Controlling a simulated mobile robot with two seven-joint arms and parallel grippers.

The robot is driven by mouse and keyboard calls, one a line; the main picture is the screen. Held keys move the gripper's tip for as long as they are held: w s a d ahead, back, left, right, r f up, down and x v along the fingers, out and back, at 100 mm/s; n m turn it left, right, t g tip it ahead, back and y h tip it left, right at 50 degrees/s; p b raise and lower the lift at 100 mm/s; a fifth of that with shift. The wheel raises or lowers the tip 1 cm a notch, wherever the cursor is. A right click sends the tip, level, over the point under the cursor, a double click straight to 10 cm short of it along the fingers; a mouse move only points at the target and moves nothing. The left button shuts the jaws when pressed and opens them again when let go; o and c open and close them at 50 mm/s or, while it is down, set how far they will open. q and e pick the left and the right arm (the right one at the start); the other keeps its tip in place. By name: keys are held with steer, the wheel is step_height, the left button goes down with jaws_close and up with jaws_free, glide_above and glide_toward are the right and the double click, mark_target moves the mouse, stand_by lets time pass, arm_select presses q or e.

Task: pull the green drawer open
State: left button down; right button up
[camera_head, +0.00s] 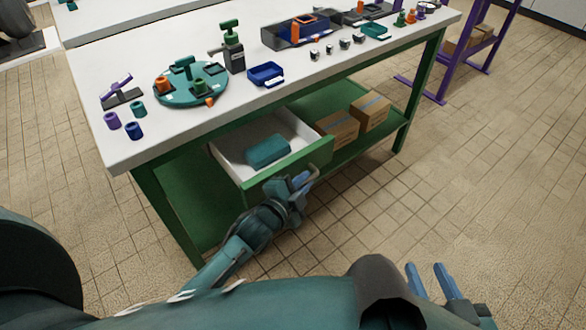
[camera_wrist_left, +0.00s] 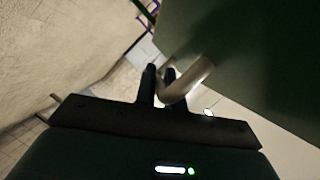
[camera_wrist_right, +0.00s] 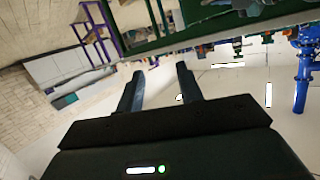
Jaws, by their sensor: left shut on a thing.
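The green drawer (camera_head: 290,170) under the workbench stands pulled out, its white inside showing and a teal block (camera_head: 267,151) lying in it. My left gripper (camera_head: 301,183) is at the drawer front, shut on its handle. In the left wrist view, the curved metal handle (camera_wrist_left: 190,80) passes between the fingers (camera_wrist_left: 160,85), beside the dark green drawer front (camera_wrist_left: 240,50). My right gripper (camera_head: 432,270) is open and empty over the floor at the lower right, and its spread fingers also show in the right wrist view (camera_wrist_right: 160,88).
The workbench top (camera_head: 130,75) bears a round teal tray (camera_head: 190,83), a blue bin (camera_head: 266,74) and several small parts. Cardboard boxes (camera_head: 370,110) stand on the green lower shelf, right of the drawer. The tiled floor (camera_head: 450,190) at the right is clear.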

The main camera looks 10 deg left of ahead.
arm_select(q)
steer(key=shift+s+d, duration=0.55)
steer(key=shift+d, duration=0.15)
arm_select(e)
steer(key=shift+w+a+f, duration=0.1)
steer(key=shift+a+f, duration=0.1)
steer(key=shift+f, duration=0.1)
arm_select(q)
steer(key=c, duration=1.5)
jaws_free()
steer(key=p+v, duration=0.2)
steer(key=v, duration=1.1)
steer(key=shift+s+f, duration=0.1)
arm_select(e)
steer(key=shift+w+a+f+g, duration=0.25)
steer(key=shift+a+g, duration=0.1)
steer(key=shift+g, duration=0.15)
